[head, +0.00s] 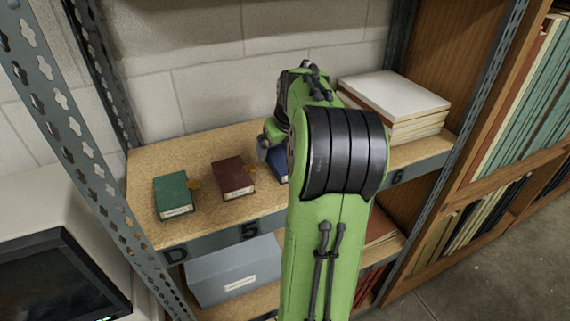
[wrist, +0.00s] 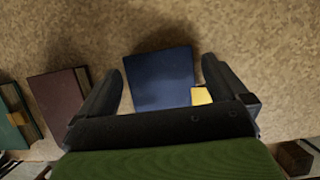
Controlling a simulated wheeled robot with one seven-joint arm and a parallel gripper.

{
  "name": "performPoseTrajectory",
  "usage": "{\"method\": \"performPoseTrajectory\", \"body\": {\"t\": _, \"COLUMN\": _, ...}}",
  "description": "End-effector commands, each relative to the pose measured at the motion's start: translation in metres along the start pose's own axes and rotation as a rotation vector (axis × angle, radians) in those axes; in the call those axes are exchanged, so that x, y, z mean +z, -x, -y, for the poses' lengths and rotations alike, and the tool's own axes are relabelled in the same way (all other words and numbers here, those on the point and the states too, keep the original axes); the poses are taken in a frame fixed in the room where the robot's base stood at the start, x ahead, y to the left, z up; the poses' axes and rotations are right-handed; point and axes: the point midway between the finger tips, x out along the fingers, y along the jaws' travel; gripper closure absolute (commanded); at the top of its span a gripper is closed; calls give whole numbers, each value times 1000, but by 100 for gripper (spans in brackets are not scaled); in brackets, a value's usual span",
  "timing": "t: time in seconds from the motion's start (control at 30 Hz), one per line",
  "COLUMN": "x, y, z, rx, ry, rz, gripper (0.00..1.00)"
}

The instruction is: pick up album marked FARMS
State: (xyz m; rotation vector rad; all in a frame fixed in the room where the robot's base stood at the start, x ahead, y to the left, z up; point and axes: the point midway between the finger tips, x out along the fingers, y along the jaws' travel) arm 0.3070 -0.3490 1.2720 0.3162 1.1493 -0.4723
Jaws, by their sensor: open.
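A blue album (wrist: 160,78) lies on the shelf board in the wrist view, between the two fingers of my open gripper (wrist: 165,85). It has a yellow tab (wrist: 201,96) at its lower right. In the head view only a sliver of the blue album (head: 280,165) shows beside my arm. A dark red album (head: 233,178) lies left of it, also in the wrist view (wrist: 58,100). A green album (head: 174,194) lies farther left, also at the wrist view's left edge (wrist: 18,118). The labels on the spines are too small to read, so I cannot tell which is marked FARMS.
A stack of white-topped boards or folders (head: 395,95) stands on the shelf right of my arm. The shelf (head: 165,155) has metal uprights at both sides and a wall behind. A grey box (head: 232,275) is on the shelf below. Bare board lies behind the albums.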

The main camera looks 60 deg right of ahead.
Motion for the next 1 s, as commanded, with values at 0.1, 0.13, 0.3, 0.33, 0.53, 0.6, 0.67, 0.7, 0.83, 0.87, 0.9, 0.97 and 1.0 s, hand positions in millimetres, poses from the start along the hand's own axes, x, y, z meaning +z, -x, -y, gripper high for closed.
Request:
{"method": "performPoseTrajectory", "body": {"t": 0.1, "x": 0, "y": 0, "z": 0, "rx": 0, "ry": 0, "rz": 1, "gripper": 0}}
{"method": "performPoseTrajectory", "body": {"t": 0.13, "x": 0, "y": 0, "z": 0, "rx": 0, "ry": 0, "rz": 1, "gripper": 0}}
{"method": "performPoseTrajectory", "body": {"t": 0.3, "x": 0, "y": 0, "z": 0, "rx": 0, "ry": 0, "rz": 1, "gripper": 20}}
{"method": "performPoseTrajectory", "body": {"t": 0.33, "x": 0, "y": 0, "z": 0, "rx": 0, "ry": 1, "rz": 1, "gripper": 24}}
{"method": "performPoseTrajectory", "body": {"t": 0.53, "x": 0, "y": 0, "z": 0, "rx": 0, "ry": 1, "rz": 0, "gripper": 55}}
{"method": "performPoseTrajectory", "body": {"t": 0.6, "x": 0, "y": 0, "z": 0, "rx": 0, "ry": 1, "rz": 1, "gripper": 60}}
{"method": "performPoseTrajectory", "body": {"t": 0.67, "x": 0, "y": 0, "z": 0, "rx": 0, "ry": 1, "rz": 1, "gripper": 60}}
{"method": "performPoseTrajectory", "body": {"t": 0.7, "x": 0, "y": 0, "z": 0, "rx": 0, "ry": 1, "rz": 1, "gripper": 60}}
{"method": "performPoseTrajectory", "body": {"t": 0.83, "x": 4, "y": 7, "z": 0, "rx": -1, "ry": 1, "rz": 3, "gripper": 60}}
{"method": "performPoseTrajectory", "body": {"t": 0.87, "x": 6, "y": 12, "z": 0, "rx": -2, "ry": 1, "rz": 4, "gripper": 60}}
{"method": "performPoseTrajectory", "body": {"t": 0.9, "x": 9, "y": 20, "z": 0, "rx": -2, "ry": 2, "rz": 5, "gripper": 60}}
{"method": "performPoseTrajectory", "body": {"t": 0.97, "x": 16, "y": 35, "z": 0, "rx": -2, "ry": 2, "rz": 7, "gripper": 60}}
{"method": "performPoseTrajectory", "body": {"t": 1.0, "x": 20, "y": 45, "z": 0, "rx": -2, "ry": 2, "rz": 7, "gripper": 60}}
